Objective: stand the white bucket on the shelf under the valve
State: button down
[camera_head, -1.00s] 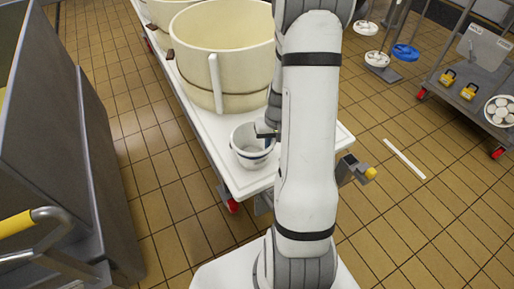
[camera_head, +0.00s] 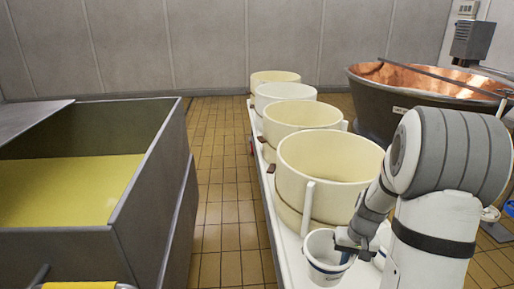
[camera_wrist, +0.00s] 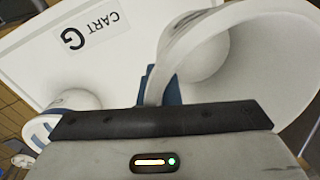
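The white bucket (camera_head: 325,260) is at the lower middle of the head view, at the near end of the white cart. My gripper (camera_head: 347,243) is at its right rim. In the wrist view, the bucket (camera_wrist: 240,50) fills the right side, tilted in the picture. The blue fingertips of my gripper (camera_wrist: 160,88) lie on both sides of its wall, shut on it. Whether the bucket touches the cart top is unclear. Neither the valve nor the shelf under it can be made out.
The white cart (camera_wrist: 60,70), labelled CART G, carries several cream tubs (camera_head: 325,170). A second white vessel (camera_wrist: 45,122) shows at lower left in the wrist view. A grey vat (camera_head: 150,195) of yellow liquid stands left, a copper vat (camera_head: 385,105) right. Tiled floor (camera_head: 222,190) lies between.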

jog(key=w+a+r+n+p, duration=0.1)
jog(key=w+a, duration=0.3)
jog(key=a, duration=0.3)
jog(key=w+a+r+n, duration=0.1)
jog(key=w+a+n, duration=0.1)
jog(key=w+a, duration=0.4)
jog(key=s+r+p, duration=0.1)
jog(key=r+p, duration=0.1)
jog(key=p, duration=0.5)
jog(key=s+r+p, duration=0.1)
jog(key=s+p, duration=0.1)
jog(key=p, duration=0.5)
jog(key=shift+s+a+r, duration=0.2)
jog(key=shift+s+r, duration=0.1)
jog(key=shift+r, duration=0.05)
